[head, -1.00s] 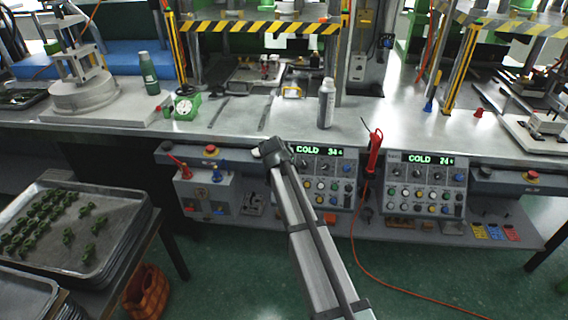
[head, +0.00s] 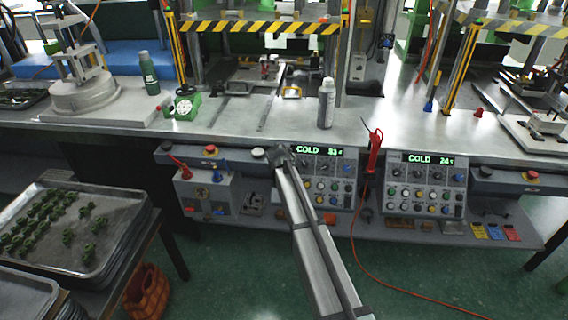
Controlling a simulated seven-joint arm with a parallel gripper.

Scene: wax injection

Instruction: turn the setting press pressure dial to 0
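The left control panel (head: 330,203) hangs under the bench front, with a green display (head: 318,150) that reads COLD and a small number. A row of dark dials (head: 322,168) sits below the display, with coloured buttons under them. The labels are too small to read, so I cannot tell which dial sets press pressure or where it points. My gripper (head: 279,154) is at the panel's upper left corner and hides part of it. Its fingers are too small and dark to tell open from shut, and I cannot tell whether it touches a dial.
A similar right panel (head: 427,186) also reads COLD. A red-handled tool (head: 375,150) with an orange hose hangs between the panels. A grey bottle (head: 326,103) and a green clock-like gauge (head: 183,107) stand on the bench (head: 230,118). A round pale knob (head: 258,153) is left of my gripper.

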